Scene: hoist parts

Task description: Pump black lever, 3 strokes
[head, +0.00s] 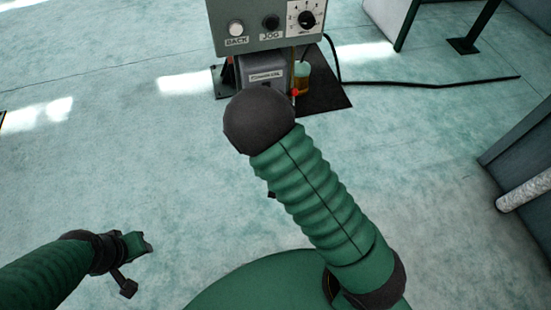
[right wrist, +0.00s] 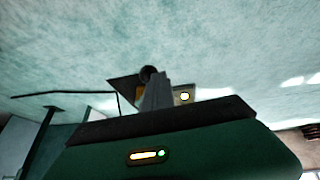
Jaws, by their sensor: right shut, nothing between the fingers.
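The pump unit (head: 262,76) is a grey block on the floor in the head view, below the control box. My right arm covers its near side, and I cannot make out the black lever there. My right gripper (right wrist: 155,92) shows in the right wrist view as grey, close-set fingers, shut and empty. A dark round knob (right wrist: 148,73) appears just beyond its tips; I cannot tell whether it is the lever's end or whether they touch. In the head view the right gripper is hidden behind my arm. My left gripper (head: 142,244) is over bare floor at lower left, its jaws unclear.
The grey control box (head: 262,38) has BACK and JOG buttons and a dial. An amber container (head: 301,76) stands beside the pump unit on a black base plate (head: 325,98). A black cable (head: 430,83) runs right. Grey structures stand at right; the left floor is clear.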

